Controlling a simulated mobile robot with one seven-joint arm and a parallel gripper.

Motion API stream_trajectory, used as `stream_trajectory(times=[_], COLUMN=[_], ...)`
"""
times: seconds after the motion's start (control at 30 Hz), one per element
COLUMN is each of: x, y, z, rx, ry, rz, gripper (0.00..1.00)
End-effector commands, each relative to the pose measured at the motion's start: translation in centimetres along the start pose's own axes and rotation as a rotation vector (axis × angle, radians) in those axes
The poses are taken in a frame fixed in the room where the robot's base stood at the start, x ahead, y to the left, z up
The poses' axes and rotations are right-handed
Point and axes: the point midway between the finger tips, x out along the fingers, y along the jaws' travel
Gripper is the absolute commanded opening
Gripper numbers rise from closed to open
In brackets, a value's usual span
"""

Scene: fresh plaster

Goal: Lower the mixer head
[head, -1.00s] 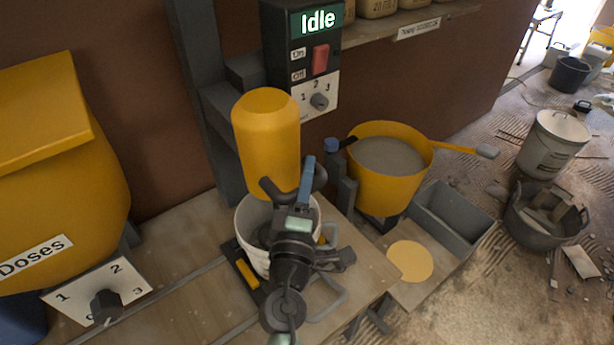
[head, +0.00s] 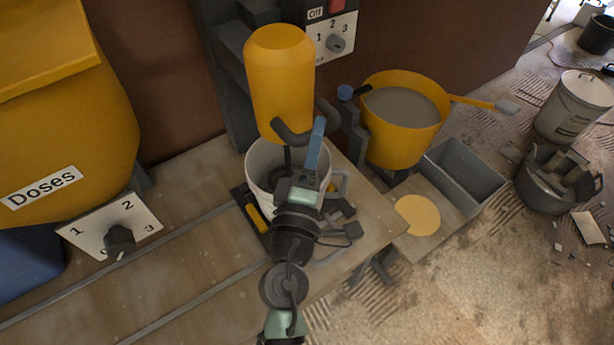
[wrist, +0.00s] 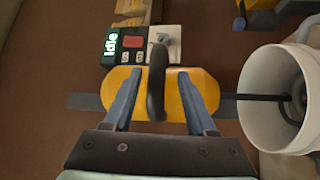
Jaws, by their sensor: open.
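The mixer head (head: 280,85) is a yellow rounded cylinder on a dark grey column, just above the white bucket (head: 262,172). A dark curved handle (head: 290,136) sticks out from its lower front. A dark shaft goes down into the bucket. My gripper (head: 314,140) is at the handle; one blue finger shows, the other is hidden. In the wrist view the mixer head (wrist: 186,92) lies beyond my gripper (wrist: 158,76). The two blue fingers stand apart, one on each side of the handle (wrist: 157,80), with gaps showing on both sides.
A control panel (head: 335,38) with a dial is behind the head; in the wrist view its display (wrist: 111,43) reads "Idle". A yellow pot (head: 395,145) of grey mix stands to the right. A yellow "Doses" hopper (head: 75,115) stands left. The bench front (head: 190,290) is clear.

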Motion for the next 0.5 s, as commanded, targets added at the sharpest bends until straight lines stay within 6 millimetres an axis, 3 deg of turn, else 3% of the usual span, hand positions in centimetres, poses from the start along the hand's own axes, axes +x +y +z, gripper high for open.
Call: stream_trajectory(times=[0.2, 0.5], x=[-4.6, -7.9], y=[-0.4, -0.1], z=[0.0, 0.0], rx=[-0.002, -0.002], ry=[0.002, 0.000], rz=[-0.001, 0.000], gripper=[0.57, 0.57])
